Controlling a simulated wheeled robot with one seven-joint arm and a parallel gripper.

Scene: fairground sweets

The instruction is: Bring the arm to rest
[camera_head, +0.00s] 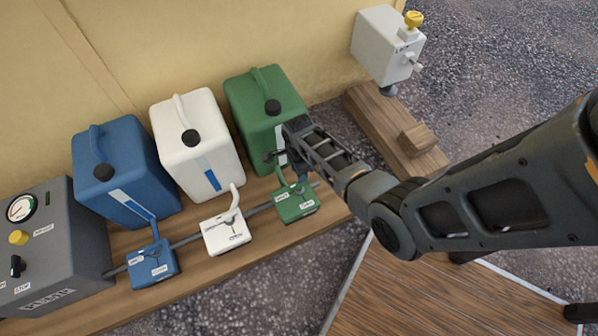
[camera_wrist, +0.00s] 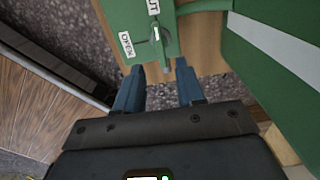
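My arm reaches in from the right in the head view, and my gripper (camera_head: 284,160) is in front of the green canister (camera_head: 262,100), above the green valve box (camera_head: 297,207). The gripper's body hides part of the canister in the head view.
A blue canister (camera_head: 125,170) and white canister (camera_head: 197,140) stand left, with a blue valve (camera_head: 152,264) and white valve (camera_head: 226,233) before them. A grey pump box (camera_head: 60,255) stands far left. A white box with a yellow knob (camera_head: 383,45) stands at upper right. Gravel lies around.

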